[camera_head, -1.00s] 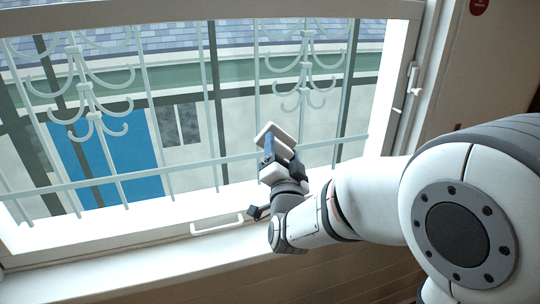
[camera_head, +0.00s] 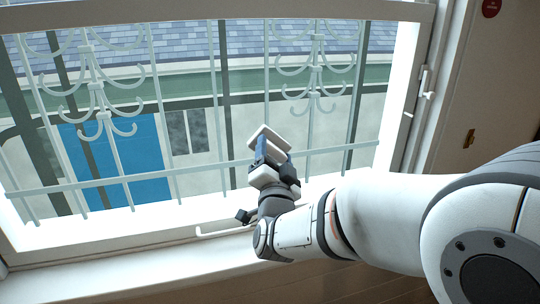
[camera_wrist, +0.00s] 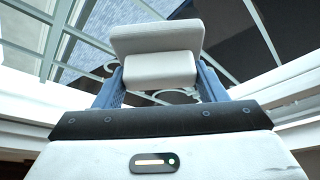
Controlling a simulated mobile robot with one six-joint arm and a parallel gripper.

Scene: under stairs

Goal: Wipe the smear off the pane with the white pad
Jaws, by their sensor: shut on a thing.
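The white pad (camera_head: 270,136) is a pale slab with a block behind it. It is held in my gripper (camera_head: 268,158), whose blue fingers are shut on it. In the wrist view the pad (camera_wrist: 155,38) sits tilted between the fingers of my gripper (camera_wrist: 160,72). The pane (camera_head: 255,112) is the large window glass in front of the arm. The pad shows against its lower middle; I cannot tell whether it touches the glass. I cannot make out a smear for certain; it may be faint or hidden behind the pad.
Pale scrolled bars (camera_head: 105,100) show across the window. A white window frame (camera_head: 398,120) with a handle (camera_head: 426,82) stands at the right. A white sill (camera_head: 130,275) runs below, and a pale bar handle (camera_head: 215,229) is on the lower frame.

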